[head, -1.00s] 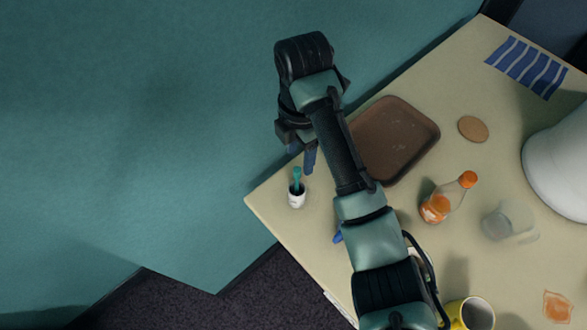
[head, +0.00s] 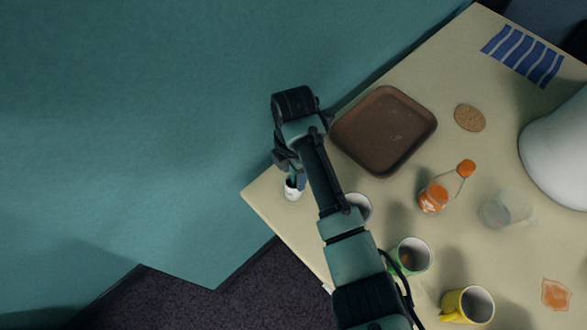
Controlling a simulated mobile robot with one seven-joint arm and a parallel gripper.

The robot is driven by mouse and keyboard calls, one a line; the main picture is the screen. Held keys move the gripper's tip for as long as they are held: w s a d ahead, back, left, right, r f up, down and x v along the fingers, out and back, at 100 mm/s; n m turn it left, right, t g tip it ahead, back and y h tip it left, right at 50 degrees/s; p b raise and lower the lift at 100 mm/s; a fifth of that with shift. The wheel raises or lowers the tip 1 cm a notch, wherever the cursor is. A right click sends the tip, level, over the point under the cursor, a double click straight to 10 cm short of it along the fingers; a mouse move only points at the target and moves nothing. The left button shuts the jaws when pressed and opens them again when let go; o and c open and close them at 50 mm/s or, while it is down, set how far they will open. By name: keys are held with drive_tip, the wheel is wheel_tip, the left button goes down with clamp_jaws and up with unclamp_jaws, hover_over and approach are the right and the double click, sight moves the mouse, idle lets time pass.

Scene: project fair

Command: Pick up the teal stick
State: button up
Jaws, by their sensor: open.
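The teal stick (head: 298,178) stands in a small white cup (head: 292,190) near the table's left corner. Only a bit of the stick shows, as my gripper covers most of it from above. My gripper (head: 291,170) is open, with its fingers pointing down at the stick, right over the cup. I cannot tell whether the stick is between the fingers or beside them.
A brown tray (head: 385,129) lies behind the arm. A whitish mug (head: 358,206), a green mug (head: 411,257) and a yellow mug (head: 468,304) stand along the front. An orange-capped bottle (head: 434,197) and a clear cup (head: 505,210) are further right.

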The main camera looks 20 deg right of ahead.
clamp_jaws()
drive_tip(key=shift+r, duration=0.15)
idle(0.4)
